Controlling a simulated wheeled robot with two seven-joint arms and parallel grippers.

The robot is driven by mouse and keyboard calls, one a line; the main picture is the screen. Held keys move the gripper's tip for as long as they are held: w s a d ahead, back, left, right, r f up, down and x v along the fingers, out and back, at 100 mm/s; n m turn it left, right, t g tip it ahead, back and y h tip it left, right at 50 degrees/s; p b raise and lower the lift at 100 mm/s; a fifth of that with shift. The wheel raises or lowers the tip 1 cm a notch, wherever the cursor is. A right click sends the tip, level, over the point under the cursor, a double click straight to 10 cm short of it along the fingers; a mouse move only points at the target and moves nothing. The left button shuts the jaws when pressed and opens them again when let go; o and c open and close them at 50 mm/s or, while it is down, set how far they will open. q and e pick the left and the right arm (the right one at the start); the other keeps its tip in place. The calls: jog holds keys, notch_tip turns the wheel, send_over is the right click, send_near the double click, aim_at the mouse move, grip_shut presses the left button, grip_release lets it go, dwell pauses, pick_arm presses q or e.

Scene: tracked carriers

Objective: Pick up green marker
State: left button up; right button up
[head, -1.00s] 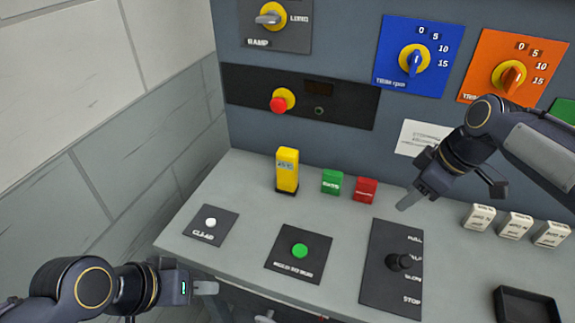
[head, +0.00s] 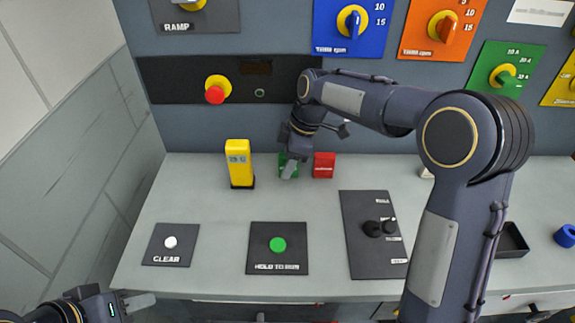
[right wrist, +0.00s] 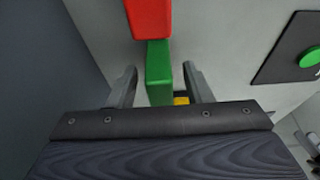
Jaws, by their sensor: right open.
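The green marker (head: 282,168) is a small upright block on the grey console top, between the yellow block and the red marker (head: 324,165). My right gripper (head: 291,168) reaches down to it from behind and partly hides it in the head view. In the right wrist view the green marker (right wrist: 159,74) stands between the two spread fingers of my right gripper (right wrist: 160,78), with a gap visible on each side. The red marker (right wrist: 149,18) lies just beyond it. My left gripper (head: 138,302) is low at the left, away from the markers; its opening is not clear.
A yellow block (head: 239,165) stands left of the green marker. Panels with a white button (head: 170,243), a green button (head: 278,245) and a black lever (head: 373,229) lie in front. The upright panel with a red stop button (head: 216,91) rises behind.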

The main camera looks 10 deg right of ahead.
jog(key=shift+x, duration=0.8)
jog(key=shift+c, duration=0.4)
grip_shut()
